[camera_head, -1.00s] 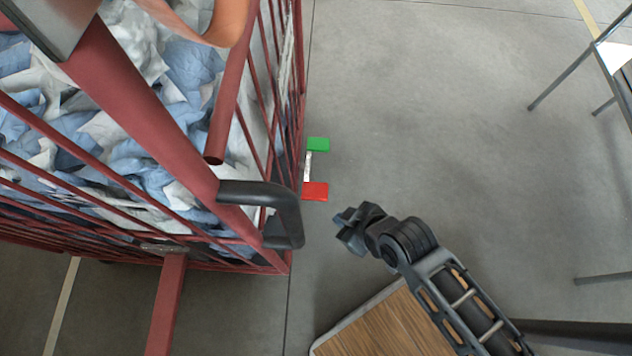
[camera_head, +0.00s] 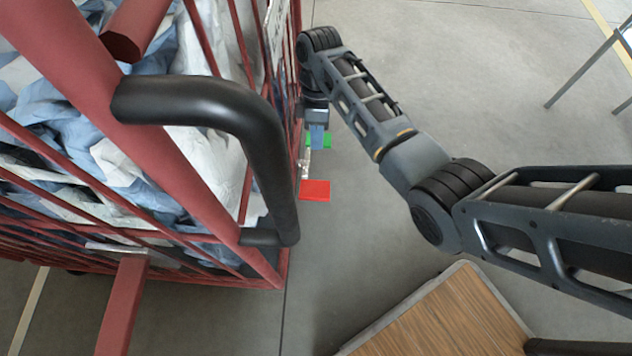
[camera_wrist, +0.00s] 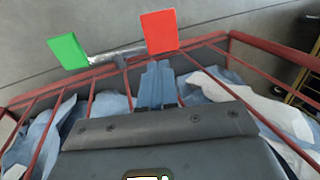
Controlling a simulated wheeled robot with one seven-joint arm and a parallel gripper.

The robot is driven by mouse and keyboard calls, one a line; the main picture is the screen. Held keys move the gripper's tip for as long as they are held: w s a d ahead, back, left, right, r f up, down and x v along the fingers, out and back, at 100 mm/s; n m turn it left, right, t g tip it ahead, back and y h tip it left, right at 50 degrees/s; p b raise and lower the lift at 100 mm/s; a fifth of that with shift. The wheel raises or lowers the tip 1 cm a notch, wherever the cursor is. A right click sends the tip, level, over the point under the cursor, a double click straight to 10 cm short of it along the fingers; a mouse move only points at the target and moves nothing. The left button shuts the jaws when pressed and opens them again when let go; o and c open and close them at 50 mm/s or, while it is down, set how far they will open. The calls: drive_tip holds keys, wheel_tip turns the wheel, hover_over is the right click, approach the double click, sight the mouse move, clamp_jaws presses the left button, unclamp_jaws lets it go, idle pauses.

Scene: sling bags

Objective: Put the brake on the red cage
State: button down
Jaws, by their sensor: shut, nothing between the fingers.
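The red cage (camera_head: 215,253) stands at the left of the head view, filled with blue and white cloth. Low on its side a metal lever carries a green pedal (camera_head: 325,140) and a red pedal (camera_head: 314,190). The wrist view also shows the green pedal (camera_wrist: 68,50), lower and at left, and the red pedal (camera_wrist: 160,32), higher near the top middle. My gripper (camera_head: 317,140) points down and covers part of the green pedal in the head view. Its blue-grey fingers show in the wrist view (camera_wrist: 157,72), shut and empty. I cannot tell whether they touch a pedal.
A black handle (camera_head: 225,110) sticks out from the cage's near side. A wood-topped surface (camera_head: 440,320) lies at the bottom. Table or chair legs (camera_head: 585,65) stand at the upper right. The grey floor between is clear.

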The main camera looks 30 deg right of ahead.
sight(315, 193)
idle(0.3)
drive_tip(key=b+x, duration=0.6)
drive_tip(key=x, duration=0.8)
drive_tip(key=shift+s, duration=0.1)
drive_tip(key=shift+s+a+f+t+h+p, duration=0.35)
drive_tip(key=shift+s+f+t+h+p, duration=0.2)
drive_tip(key=shift+t+p, duration=0.4)
drive_tip(key=f, duration=0.1)
drive_tip(key=f+t+h+p, duration=0.1)
drive_tip(key=f+t+h, duration=0.1)
drive_tip(key=shift+s+a, duration=0.4)
drive_tip(key=shift+s+f+t+h, duration=0.1)
drive_tip(key=shift+f+t+h, duration=0.4)
drive_tip(key=shift+f, duration=1)
drive_tip(key=shift+s+a+f+y, duration=0.1)
drive_tip(key=shift+f+y, duration=0.1)
drive_tip(key=shift+y, duration=0.05)
